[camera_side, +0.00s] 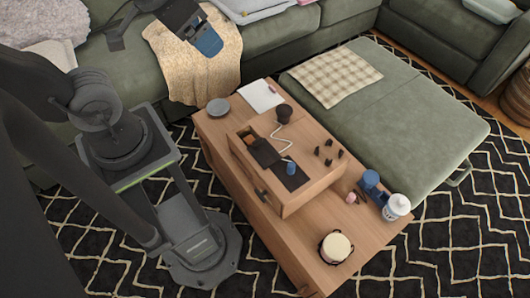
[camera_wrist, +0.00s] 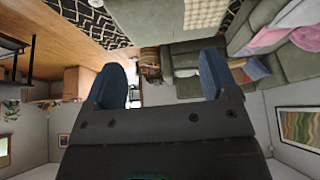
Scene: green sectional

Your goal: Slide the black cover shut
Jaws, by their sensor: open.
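A small wooden box (camera_side: 309,190) sits on the wooden coffee table (camera_side: 375,232) in the side view. A black cover (camera_side: 264,152) lies on its top, left of a dark recess (camera_side: 283,179). A small blue object (camera_side: 291,167) stands at the recess; its exact depth is unclear. My gripper (camera_side: 208,42) is high at the upper left, over the sofa and well away from the box. In the wrist view my gripper (camera_wrist: 162,78) shows two blue fingers spread apart with nothing between them. The box and cover are not visible in the wrist view.
A grey disc (camera_side: 218,107), a notepad (camera_side: 260,95), a white-lidded container (camera_side: 397,206) and a round cream-topped item (camera_side: 335,247) are on the table around the box.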

